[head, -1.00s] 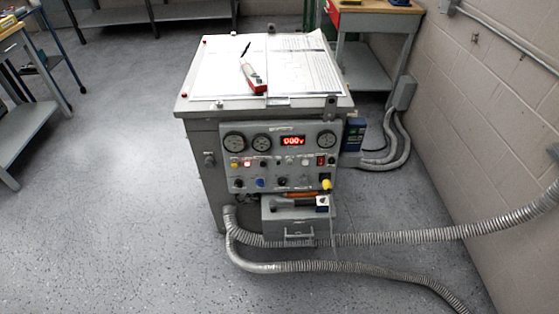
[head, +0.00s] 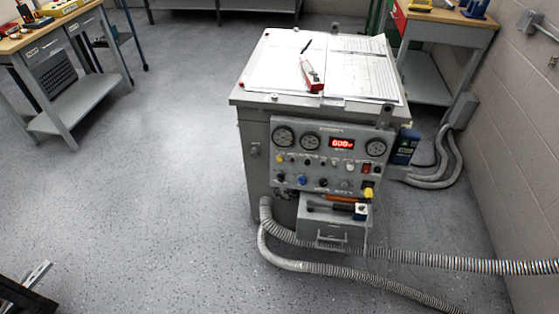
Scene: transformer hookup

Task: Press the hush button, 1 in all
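The grey console (head: 262,180) stands on the floor right of centre, with a sloped control panel (head: 318,150) on its front. The panel carries a lit red display (head: 341,144), round gauges, and rows of small knobs and buttons. Among these are a small yellow button (head: 280,158), a white one (head: 350,167), a blue knob (head: 302,180), a red switch (head: 366,168) and a larger yellow part (head: 368,193) at lower right. The labels are too small to read, so I cannot tell which is the hush button.
Papers and a red-and-white handheld device (head: 311,74) lie on the console top. A grey drawer box (head: 325,232) and ribbed hoses (head: 330,277) are at its front. Workbenches (head: 70,103) stand left and back right. Floor left of the console is clear.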

